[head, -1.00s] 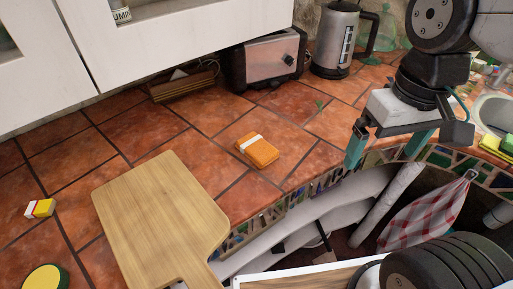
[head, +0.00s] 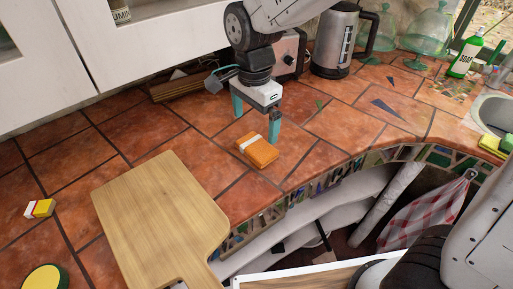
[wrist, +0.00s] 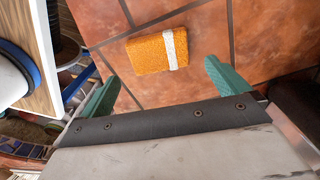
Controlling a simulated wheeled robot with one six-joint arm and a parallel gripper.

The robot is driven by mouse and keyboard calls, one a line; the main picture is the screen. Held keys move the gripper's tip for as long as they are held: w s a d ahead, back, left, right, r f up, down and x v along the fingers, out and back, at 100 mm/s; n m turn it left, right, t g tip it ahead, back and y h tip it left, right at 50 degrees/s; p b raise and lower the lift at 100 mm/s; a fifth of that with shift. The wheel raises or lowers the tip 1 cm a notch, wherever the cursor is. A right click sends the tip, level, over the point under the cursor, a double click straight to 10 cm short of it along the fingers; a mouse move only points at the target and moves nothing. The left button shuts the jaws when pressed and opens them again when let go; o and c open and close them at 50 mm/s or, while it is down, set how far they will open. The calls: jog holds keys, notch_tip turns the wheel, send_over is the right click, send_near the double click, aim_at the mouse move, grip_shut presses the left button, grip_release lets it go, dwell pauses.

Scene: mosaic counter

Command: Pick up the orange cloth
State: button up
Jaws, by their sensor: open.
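The orange cloth (head: 259,152) is a small folded block with a white band, lying flat on the terracotta tiles near the counter's front edge. It also shows in the wrist view (wrist: 157,50), just beyond my fingertips. My gripper (head: 256,121) is above and just behind the cloth, with its teal fingers pointing down. In the wrist view my gripper (wrist: 160,80) is open and empty, its fingers wider apart than the cloth. The cloth is apart from both fingers in the wrist view.
A wooden cutting board (head: 160,205) lies left of the cloth. A toaster (head: 288,55) and a kettle (head: 337,40) stand at the back. A yellow-and-white block (head: 40,209) and a round yellow item (head: 46,278) lie at the left. Tiles right of the cloth are clear.

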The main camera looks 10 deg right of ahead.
aim_at(257, 145)
jog(key=f, duration=0.7)
jog(key=shift+d+f, duration=0.25)
jog(key=c, duration=0.7)
jog(key=shift+r, duration=0.2)
notch_tip(257, 145, up, 4)
jog(key=shift+f, duration=0.2)
jog(key=s+d, duration=0.1)
jog(key=s, duration=0.4)
jog(key=s+d, duration=0.2)
jog(key=s, duration=0.3)
jog(key=s+d+r, duration=0.1)
jog(key=s, duration=0.4)
jog(key=shift+s+d, duration=0.2)
